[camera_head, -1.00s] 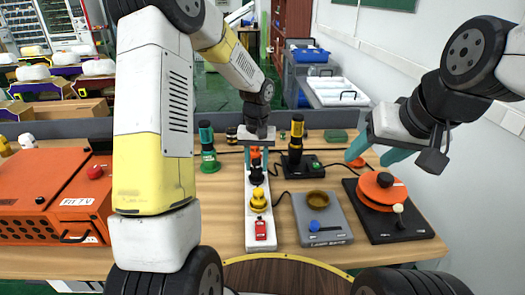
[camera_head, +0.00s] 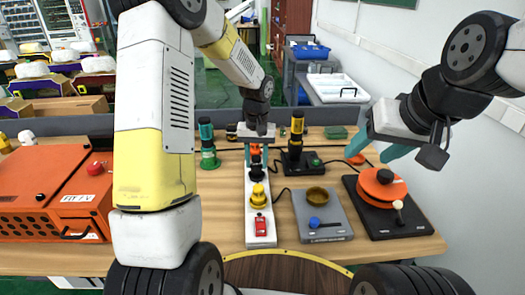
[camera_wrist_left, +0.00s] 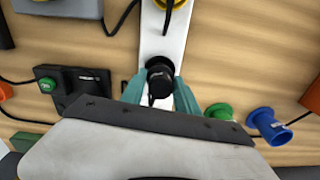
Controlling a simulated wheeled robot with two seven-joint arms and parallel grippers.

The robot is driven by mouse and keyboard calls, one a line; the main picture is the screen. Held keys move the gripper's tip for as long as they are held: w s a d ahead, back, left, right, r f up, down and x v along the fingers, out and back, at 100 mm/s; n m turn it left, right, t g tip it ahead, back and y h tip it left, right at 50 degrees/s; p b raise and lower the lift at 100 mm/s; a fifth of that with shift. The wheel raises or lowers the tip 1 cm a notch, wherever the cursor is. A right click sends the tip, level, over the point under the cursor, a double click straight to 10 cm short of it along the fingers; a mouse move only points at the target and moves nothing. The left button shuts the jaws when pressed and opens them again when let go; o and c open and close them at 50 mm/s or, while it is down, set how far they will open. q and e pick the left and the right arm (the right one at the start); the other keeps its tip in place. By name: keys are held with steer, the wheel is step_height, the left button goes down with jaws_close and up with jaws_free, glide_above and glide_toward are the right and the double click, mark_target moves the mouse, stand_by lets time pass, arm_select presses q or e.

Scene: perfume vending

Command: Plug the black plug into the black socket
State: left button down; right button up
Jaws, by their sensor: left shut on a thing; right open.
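A white power strip (camera_head: 259,212) lies lengthwise on the table, with a red switch (camera_head: 260,226) at its near end and a yellow fitting (camera_head: 258,195) behind it. Further back is the black socket (camera_head: 257,172). My left gripper (camera_head: 257,152) points down over the strip, its teal fingers shut on the black plug (camera_wrist_left: 159,88). In the left wrist view the plug lines up with the black socket (camera_wrist_left: 160,64) and overlaps it; I cannot tell how deep it sits. My right gripper (camera_head: 377,150) is open and empty, raised at the right.
A grey device with a bowl (camera_head: 323,222) and a black-based orange device (camera_head: 378,208) stand right of the strip. An orange box (camera_head: 50,190) is at the left. A green-and-black cylinder (camera_head: 208,145) and a black machine (camera_head: 297,150) flank the left gripper. Cables cross the table.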

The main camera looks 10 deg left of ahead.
arm_select(q)
steer(key=shift+f, duration=0.65)
stand_by(1.6)
steer(key=shift+c, duration=1.8)
jaws_free()
steer(key=shift+r, duration=0.1)
steer(key=shift+r, duration=3.4)
jaws_close()
